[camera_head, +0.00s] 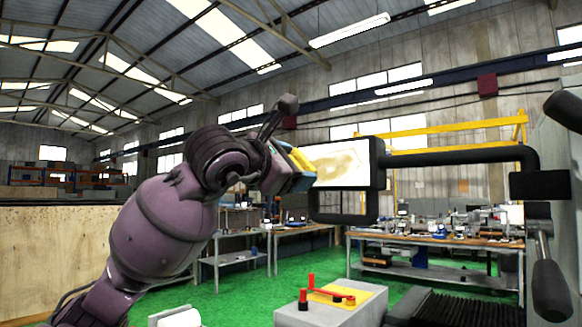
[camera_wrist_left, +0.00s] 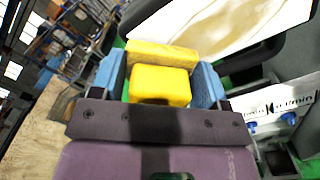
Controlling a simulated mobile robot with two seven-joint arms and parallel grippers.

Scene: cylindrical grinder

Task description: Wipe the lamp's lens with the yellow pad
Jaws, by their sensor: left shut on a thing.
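The lamp's lens (camera_head: 345,162) is a pale rectangular panel in a black frame, with a brownish-yellow smear across its middle. It also shows at the top of the left wrist view (camera_wrist_left: 215,25), smear included. My left gripper (camera_head: 291,170) is at the lens's left edge, its blue fingers shut on the yellow pad (camera_head: 302,159). In the left wrist view the pad (camera_wrist_left: 160,85) sits between both fingers, with its far part close to the lens's lower edge. I cannot tell whether pad and lens touch. My right gripper is out of view.
A black bent arm (camera_head: 460,156) carries the lamp from the right. Below stands a grey block with a yellow top (camera_head: 345,297) and red knobs. Black handles are at far right. Workbenches (camera_head: 435,240) stand behind on green floor; a wooden panel (camera_head: 80,245) is at left.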

